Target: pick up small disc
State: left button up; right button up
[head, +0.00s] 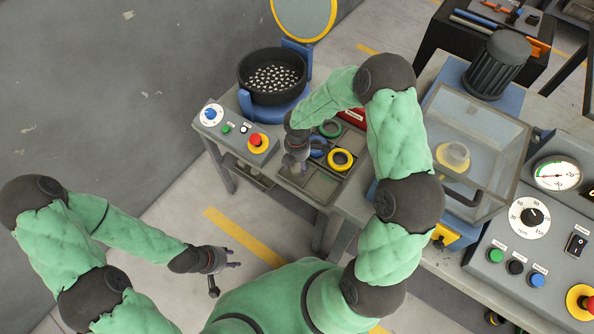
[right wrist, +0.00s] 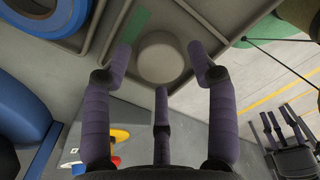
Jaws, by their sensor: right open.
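The small disc (right wrist: 160,58) is a plain grey, round piece lying in a grey compartment of the parts tray, seen in the right wrist view. My right gripper (right wrist: 159,68) is open, with its three purple-grey fingers spread around the disc's place in the picture. I cannot tell how far above it the fingertips are, and nothing is held. In the head view my right gripper (head: 294,166) hangs over the tray's near-left part and hides the disc. My left gripper (head: 226,260) is open and empty, away from the bench over the floor.
Yellow rings (head: 341,160), blue rings (head: 318,147) and a green ring (head: 330,128) lie in nearby tray compartments. Tray walls border the disc closely. A black bowl of small metal parts (head: 272,78) and a control box (head: 237,130) stand left. A clear-covered machine (head: 470,140) stands right.

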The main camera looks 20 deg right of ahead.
notch_tip(320, 180, down, 2)
jog(key=shift+f+b, duration=0.15)
jog(key=shift+b, duration=0.15)
jog(key=c, duration=1)
